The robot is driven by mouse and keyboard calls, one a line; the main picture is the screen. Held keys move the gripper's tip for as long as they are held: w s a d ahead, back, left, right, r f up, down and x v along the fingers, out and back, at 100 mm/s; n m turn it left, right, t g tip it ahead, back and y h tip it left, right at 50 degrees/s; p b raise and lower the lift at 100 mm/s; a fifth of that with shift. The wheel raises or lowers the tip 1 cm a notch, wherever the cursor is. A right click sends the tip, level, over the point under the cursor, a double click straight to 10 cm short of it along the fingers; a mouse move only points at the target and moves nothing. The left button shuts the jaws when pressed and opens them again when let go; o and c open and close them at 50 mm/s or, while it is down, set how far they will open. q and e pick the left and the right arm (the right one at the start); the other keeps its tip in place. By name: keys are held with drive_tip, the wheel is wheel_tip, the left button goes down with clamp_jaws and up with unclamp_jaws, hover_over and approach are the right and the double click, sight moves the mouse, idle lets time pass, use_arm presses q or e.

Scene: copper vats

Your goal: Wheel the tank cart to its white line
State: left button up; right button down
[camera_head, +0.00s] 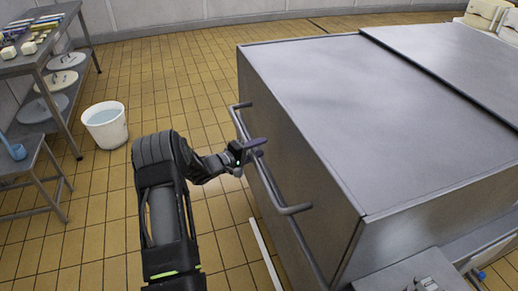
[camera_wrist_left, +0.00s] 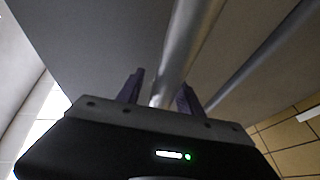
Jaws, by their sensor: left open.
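The tank cart (camera_head: 390,130) is a large grey steel box with a flat lid, filling the right half of the head view. Its tubular push handle (camera_head: 265,175) runs along its left side. My left gripper (camera_head: 250,152) is at the handle, near the middle of the bar. In the left wrist view the two dark fingers (camera_wrist_left: 160,92) stand apart, with the handle bar (camera_wrist_left: 182,50) running between them. The gripper is open and not closed on the bar. A white line (camera_head: 264,252) shows on the floor beside the cart, partly hidden by it. My right gripper is not in view.
A white bucket of water (camera_head: 105,124) stands on the tiled floor at left. A metal rack (camera_head: 50,60) with lids and small items is behind it, and a low table (camera_head: 25,160) is at the left edge. The tiled floor between bucket and cart is clear beyond my arm.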

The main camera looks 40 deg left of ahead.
use_arm(q)
drive_tip(key=shift+s, duration=0.1)
drive_tip(key=v, duration=0.7)
drive_tip(key=shift+s, duration=0.3)
